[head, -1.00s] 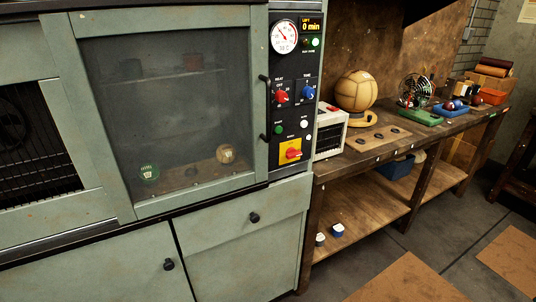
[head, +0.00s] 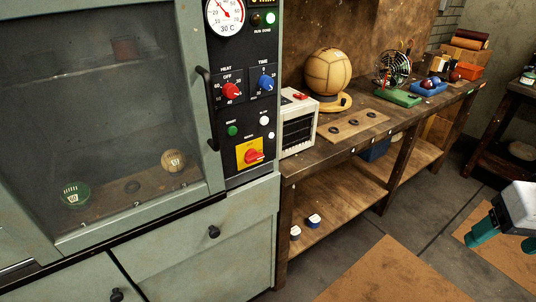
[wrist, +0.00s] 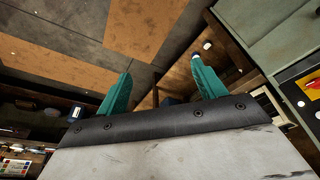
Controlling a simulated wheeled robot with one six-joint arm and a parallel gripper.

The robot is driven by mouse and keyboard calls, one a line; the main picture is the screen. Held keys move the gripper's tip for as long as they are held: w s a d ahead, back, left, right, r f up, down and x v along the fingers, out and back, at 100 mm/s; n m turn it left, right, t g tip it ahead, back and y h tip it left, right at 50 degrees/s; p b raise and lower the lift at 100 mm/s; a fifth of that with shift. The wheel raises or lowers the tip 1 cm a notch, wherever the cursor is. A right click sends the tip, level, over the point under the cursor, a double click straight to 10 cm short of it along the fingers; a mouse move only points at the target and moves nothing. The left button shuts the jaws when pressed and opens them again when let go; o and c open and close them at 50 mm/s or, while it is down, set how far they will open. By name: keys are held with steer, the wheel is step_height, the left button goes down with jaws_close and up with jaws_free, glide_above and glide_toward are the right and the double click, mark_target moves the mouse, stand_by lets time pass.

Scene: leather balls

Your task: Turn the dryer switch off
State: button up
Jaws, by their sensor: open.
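The dryer is a grey-green cabinet (head: 150,235) with a black control panel on the left in the head view. Low on the panel, a red rotary switch (head: 254,156) sits on a yellow plate, its handle lying roughly sideways. The yellow plate with red on it also shows at the right edge of the wrist view (wrist: 309,84). My gripper (head: 503,243) is at the lower right of the head view, well away from the panel. Its teal fingers are apart and empty in the wrist view (wrist: 161,68).
The panel also has a red heat knob (head: 231,91), a blue time knob (head: 266,82) and a green button (head: 232,131). Behind the glass door are a green ball (head: 75,194) and a tan ball (head: 174,160). A wooden workbench (head: 350,150) stands right of the dryer. Floor before it is open.

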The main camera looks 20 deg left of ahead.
steer(key=w+a+f+n+t+y, duration=0.1)
steer(key=w+a+f+t, duration=0.1)
steer(key=w+a, duration=0.4)
steer(key=w+a+f+n+t+y, duration=0.1)
steer(key=w+a+f+n+t, duration=0.15)
steer(key=w, duration=0.55)
steer(key=n+t+y, duration=0.5)
steer(key=n+y, duration=0.1)
steer(key=y, duration=0.6)
glide_toward(256, 158)
steer(key=x, duration=0.2)
steer(key=shift+m+g, duration=0.25)
steer(key=x, duration=0.7)
steer(key=shift+w, duration=0.15)
steer(key=c, duration=1)
